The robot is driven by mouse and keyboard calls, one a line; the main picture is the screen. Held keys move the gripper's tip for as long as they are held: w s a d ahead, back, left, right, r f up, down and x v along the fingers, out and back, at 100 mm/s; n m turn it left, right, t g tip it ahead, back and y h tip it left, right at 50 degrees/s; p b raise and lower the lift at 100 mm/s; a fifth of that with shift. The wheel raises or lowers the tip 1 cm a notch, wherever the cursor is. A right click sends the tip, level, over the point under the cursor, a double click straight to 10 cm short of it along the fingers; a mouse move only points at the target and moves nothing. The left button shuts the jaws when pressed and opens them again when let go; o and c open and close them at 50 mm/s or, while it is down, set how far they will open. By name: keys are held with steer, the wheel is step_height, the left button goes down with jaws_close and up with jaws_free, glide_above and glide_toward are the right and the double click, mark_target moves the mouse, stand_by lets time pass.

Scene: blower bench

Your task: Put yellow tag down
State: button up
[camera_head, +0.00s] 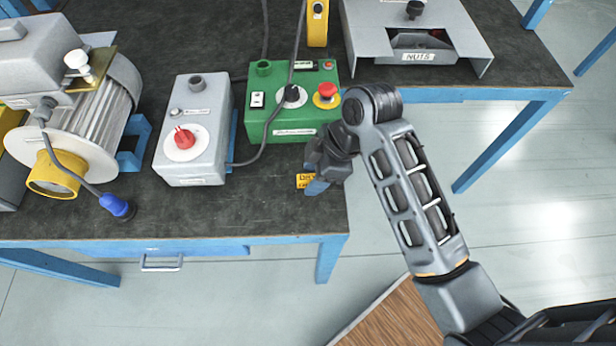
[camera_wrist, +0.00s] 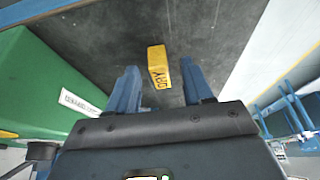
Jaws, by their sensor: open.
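The yellow tag (camera_head: 305,181) with dark lettering lies on the dark bench top near its front right corner, partly hidden by my gripper in the head view. My gripper (camera_wrist: 160,82) is open, with a gap on both sides of the tag. In the head view my gripper (camera_head: 316,185) is over the bench just in front of the green box. I cannot tell the exact height of the fingertips above the bench.
The green control box (camera_head: 296,125) stands close behind my gripper, with a red button and a cable. A grey switch box (camera_head: 196,140) and a blower motor (camera_head: 85,110) stand to the left. A grey "NUTS" stand (camera_head: 465,50) is behind right.

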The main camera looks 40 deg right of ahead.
steer(key=shift+f, duration=0.1)
jaws_close()
stand_by(0.4)
